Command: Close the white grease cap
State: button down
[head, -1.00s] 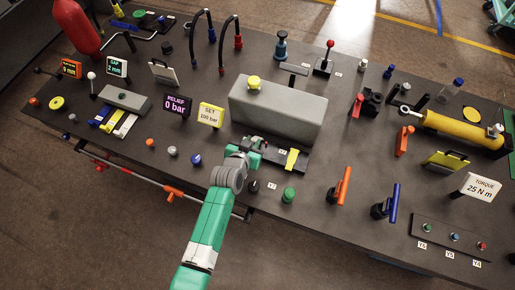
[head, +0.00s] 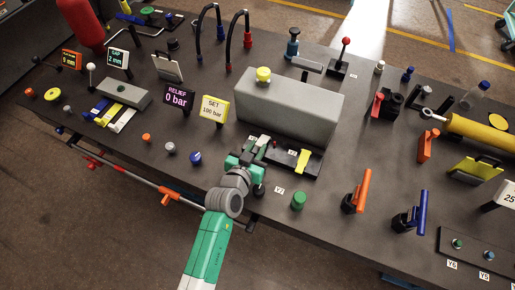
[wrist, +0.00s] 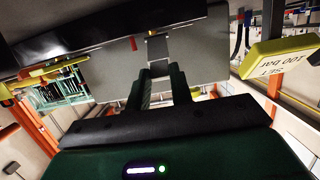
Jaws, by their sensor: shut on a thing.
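My gripper (head: 256,148) is at the left end of a black panel (head: 311,171), in front of the big grey block. Its two dark green fingers (wrist: 163,88) show in the wrist view, close together. A small pale grey piece (wrist: 158,48) shows between the fingertips; I cannot tell whether it is the white grease cap. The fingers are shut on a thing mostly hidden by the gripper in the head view. I cannot surely pick out the white grease cap elsewhere. A yellow lever (head: 303,160) stands on the same panel.
The grey block (head: 290,104) with a yellow cap stands just behind. The SET sign (head: 214,108) is to the left. A green knob (head: 299,201) and an orange-handled lever (head: 359,190) are to the right. A blue knob (head: 196,158) is left of my gripper.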

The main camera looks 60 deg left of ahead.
jog(key=shift+s+d+f, duration=0.1)
jog(key=shift+f, duration=0.35)
jog(key=c, duration=1.3)
grip_release()
jog(key=shift+o, duration=0.3)
jog(key=shift+r, duration=0.15)
jog(key=v, duration=0.8)
jog(key=shift+r, duration=0.1)
